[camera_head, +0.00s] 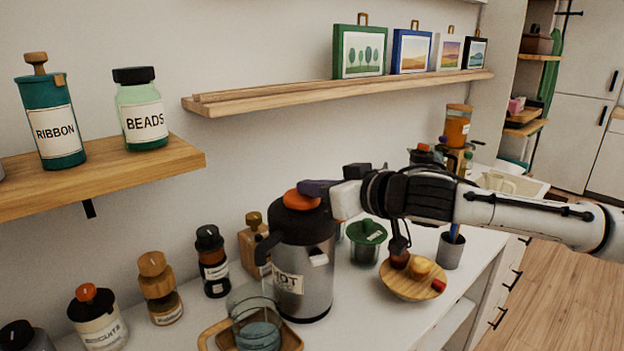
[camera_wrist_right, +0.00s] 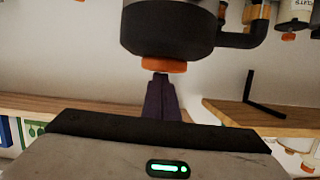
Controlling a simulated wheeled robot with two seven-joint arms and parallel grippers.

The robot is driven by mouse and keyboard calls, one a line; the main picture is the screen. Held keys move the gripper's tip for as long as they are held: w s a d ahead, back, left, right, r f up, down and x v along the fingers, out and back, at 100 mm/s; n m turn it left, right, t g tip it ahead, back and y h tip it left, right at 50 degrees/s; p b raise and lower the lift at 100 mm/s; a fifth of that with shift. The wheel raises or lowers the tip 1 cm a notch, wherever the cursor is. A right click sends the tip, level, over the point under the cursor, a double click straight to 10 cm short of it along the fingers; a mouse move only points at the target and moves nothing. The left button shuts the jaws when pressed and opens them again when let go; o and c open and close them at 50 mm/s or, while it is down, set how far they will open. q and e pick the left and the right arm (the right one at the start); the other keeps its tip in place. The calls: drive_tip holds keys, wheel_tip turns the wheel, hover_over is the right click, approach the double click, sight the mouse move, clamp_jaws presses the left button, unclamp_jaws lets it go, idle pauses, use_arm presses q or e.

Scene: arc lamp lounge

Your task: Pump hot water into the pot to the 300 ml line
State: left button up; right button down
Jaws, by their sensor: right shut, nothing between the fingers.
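The steel pump flask (camera_head: 303,262), labelled HOT, stands on the white counter with a black lid and an orange button (camera_head: 300,200) on top. In the right wrist view the orange button (camera_wrist_right: 163,65) shows upside down. My right gripper (camera_head: 312,188) is shut and empty, its dark fingertips at the button. They look to be touching it or very close. The clear glass pot (camera_head: 257,330) stands in front of the flask on a wooden tray (camera_head: 292,340), with bluish water inside. I cannot read its lines. My left gripper is out of view.
Several jars, including a biscuits jar (camera_head: 98,318), stand left of the flask. A green-lidded jar (camera_head: 366,241), a round wooden board (camera_head: 414,284) with small items and a grey cup (camera_head: 450,250) stand to the right. Shelves (camera_head: 340,92) hang above.

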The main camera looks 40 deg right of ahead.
drive_tip(key=shift+f, duration=0.4)
use_arm(q)
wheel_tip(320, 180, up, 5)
drive_tip(key=p, duration=0.5)
use_arm(e)
wheel_tip(320, 180, up, 5)
drive_tip(key=shift+r, duration=0.1)
drive_tip(key=s+b, duration=0.3)
drive_tip(key=shift+d, duration=0.3)
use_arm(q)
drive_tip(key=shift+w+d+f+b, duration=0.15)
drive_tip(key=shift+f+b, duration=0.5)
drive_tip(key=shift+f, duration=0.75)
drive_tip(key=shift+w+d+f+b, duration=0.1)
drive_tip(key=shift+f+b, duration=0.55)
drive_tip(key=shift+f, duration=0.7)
use_arm(e)
drive_tip(key=v, duration=0.7)
drive_tip(key=shift+r, duration=0.2)
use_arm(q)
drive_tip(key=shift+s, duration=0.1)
use_arm(e)
drive_tip(key=shift+w, duration=0.15)
